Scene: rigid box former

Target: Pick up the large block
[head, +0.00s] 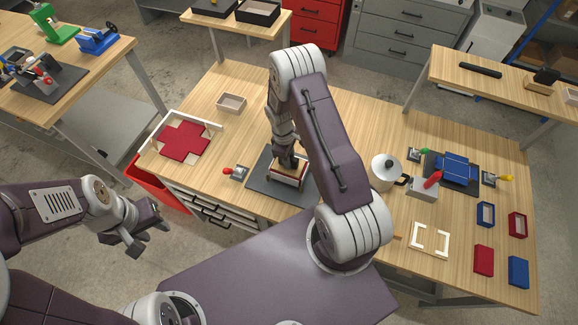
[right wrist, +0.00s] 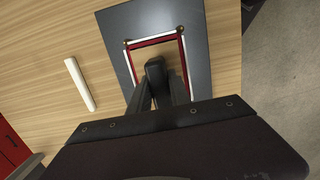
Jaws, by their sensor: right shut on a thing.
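The large block (right wrist: 173,58) shows as a wooden face inside a red-walled box (right wrist: 154,42) with white edges, on a dark grey plate (right wrist: 115,40). A black knob (right wrist: 154,70) stands up from the block. My right gripper (head: 288,163) is shut on the knob, directly above the box; its fingers hide part of the block. In the head view the box (head: 287,181) is partly covered by my right arm. Whether the block is raised cannot be told. My left gripper (head: 138,232) is open and empty, off the table's front left edge.
A red cross-shaped sheet (head: 184,141) lies in a white frame at left. A red-knobbed lever (head: 236,172) stands beside the plate. A white pot-like container (head: 385,171) and a blue cross sheet (head: 456,168) are to the right. A smaller block (head: 541,84) with a black knob sits on the right shelf.

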